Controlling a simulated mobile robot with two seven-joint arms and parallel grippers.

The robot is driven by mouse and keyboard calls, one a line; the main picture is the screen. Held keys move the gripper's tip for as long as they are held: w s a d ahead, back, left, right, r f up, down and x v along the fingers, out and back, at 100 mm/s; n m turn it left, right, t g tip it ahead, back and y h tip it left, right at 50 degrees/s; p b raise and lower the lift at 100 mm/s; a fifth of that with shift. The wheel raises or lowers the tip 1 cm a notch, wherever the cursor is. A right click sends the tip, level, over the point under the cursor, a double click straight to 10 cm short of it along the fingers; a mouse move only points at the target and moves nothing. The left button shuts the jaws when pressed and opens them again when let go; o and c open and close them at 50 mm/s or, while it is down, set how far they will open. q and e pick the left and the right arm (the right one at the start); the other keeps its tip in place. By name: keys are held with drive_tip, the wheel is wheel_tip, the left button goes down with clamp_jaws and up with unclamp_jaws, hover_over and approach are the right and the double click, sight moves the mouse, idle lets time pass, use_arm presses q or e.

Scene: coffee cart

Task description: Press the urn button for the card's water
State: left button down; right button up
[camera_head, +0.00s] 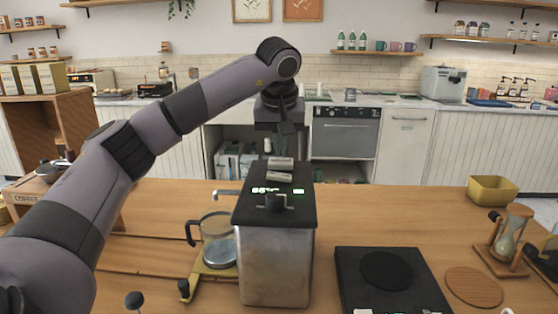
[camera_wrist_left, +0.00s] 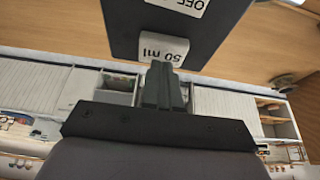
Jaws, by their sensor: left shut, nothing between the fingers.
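The urn (camera_head: 275,262) is a steel box with a black top on the wooden counter. My left gripper (camera_head: 286,128) is shut and empty, pointing down by the far edge. In the wrist view its fingertips (camera_wrist_left: 163,68) are beside the "50 ml" button; I cannot tell if they touch. No readable card shows.
A glass jug (camera_head: 219,243) stands left of the urn near its spout (camera_head: 226,193). A black scale (camera_head: 390,283), a round wooden coaster (camera_head: 473,287), an hourglass-shaped stand (camera_head: 510,240) and a yellow bin (camera_head: 492,190) are to the right. Counter behind the scale is clear.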

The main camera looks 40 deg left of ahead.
use_arm(q)
drive_tip(key=shift+f, duration=0.65)
drive_tip(key=shift+r, duration=0.15)
drive_tip(key=shift+r+p, duration=0.8)
drive_tip(key=shift+p, duration=0.2)
drive_tip(key=shift+f, duration=0.1)
